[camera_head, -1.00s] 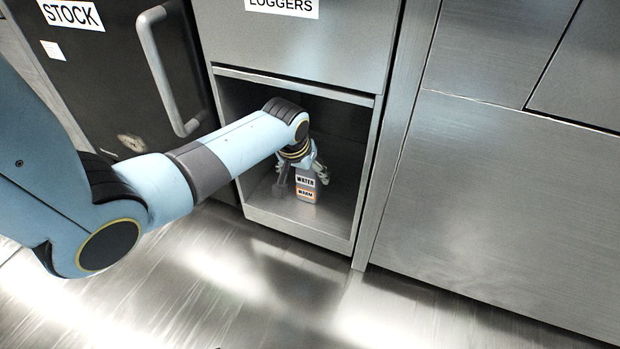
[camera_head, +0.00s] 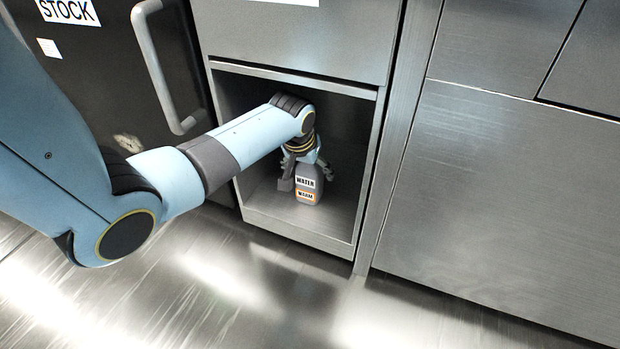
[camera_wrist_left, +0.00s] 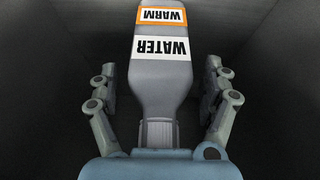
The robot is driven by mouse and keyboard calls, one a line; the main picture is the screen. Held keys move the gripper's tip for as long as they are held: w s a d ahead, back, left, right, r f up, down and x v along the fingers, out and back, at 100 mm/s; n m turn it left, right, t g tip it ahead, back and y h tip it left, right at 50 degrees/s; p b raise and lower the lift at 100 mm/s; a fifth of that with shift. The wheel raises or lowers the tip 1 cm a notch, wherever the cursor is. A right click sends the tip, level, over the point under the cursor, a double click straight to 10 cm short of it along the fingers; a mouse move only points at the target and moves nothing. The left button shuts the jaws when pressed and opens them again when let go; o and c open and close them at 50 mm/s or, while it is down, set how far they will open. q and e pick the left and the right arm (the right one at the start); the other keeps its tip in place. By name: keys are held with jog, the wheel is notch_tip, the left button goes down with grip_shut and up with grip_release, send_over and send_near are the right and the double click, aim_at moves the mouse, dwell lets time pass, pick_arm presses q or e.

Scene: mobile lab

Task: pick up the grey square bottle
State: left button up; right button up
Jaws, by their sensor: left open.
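The grey square bottle (camera_head: 308,172) stands upright on the floor of an open cubby, with a white WATER label and an orange-edged WARM label facing out. My left gripper (camera_head: 307,178) reaches into the cubby from above, with its fingers around the bottle's upper part. In the left wrist view the bottle (camera_wrist_left: 160,77) lies between the two spread fingers of the gripper (camera_wrist_left: 158,85), with a visible gap on each side. The gripper is open and holds nothing. The bottle's cap is near the palm. My right gripper is not in view.
A dark STOCK door (camera_head: 110,80) with a handle (camera_head: 160,75) is at left, near my arm. Flat metal panels (camera_head: 500,200) stand at right.

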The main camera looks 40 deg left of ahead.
pick_arm(q)
jog(key=c, duration=1.6)
jog(key=shift+o, duration=0.2)
jog(key=shift+r, duration=0.1)
